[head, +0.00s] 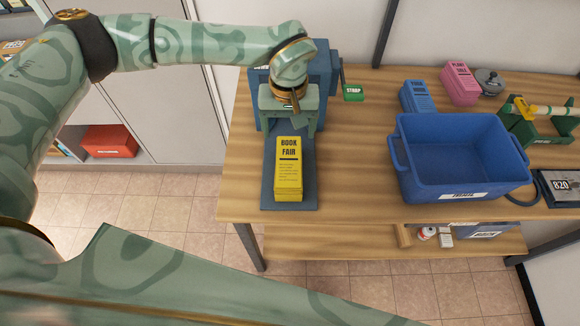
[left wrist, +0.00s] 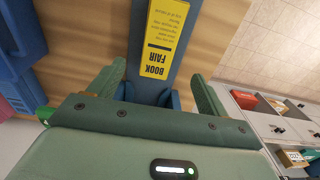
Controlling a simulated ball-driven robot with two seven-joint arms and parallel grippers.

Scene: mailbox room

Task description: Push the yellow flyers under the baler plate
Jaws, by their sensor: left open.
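The yellow flyers (head: 289,172), a stack marked "BOOK FAIR", lie on the blue-grey base (head: 266,190) of the baler (head: 322,75), toward the table's front edge. The flyers (left wrist: 158,45) also show in the left wrist view, beyond the fingers. My left gripper (head: 289,120) is open over the baler, behind the stack, and appears apart from it. In the left wrist view its two fingers (left wrist: 152,88) are spread with the base between them. My arm and gripper hide the baler plate in the head view. My right gripper is not in view.
A blue tub (head: 460,192) stands right of the baler on the wooden table. Blue flyers (head: 418,97) and pink flyers (head: 461,83) lie behind it. A green "STRAP" tag (head: 353,92) juts from the baler's right side. Bare tabletop separates the baler and tub.

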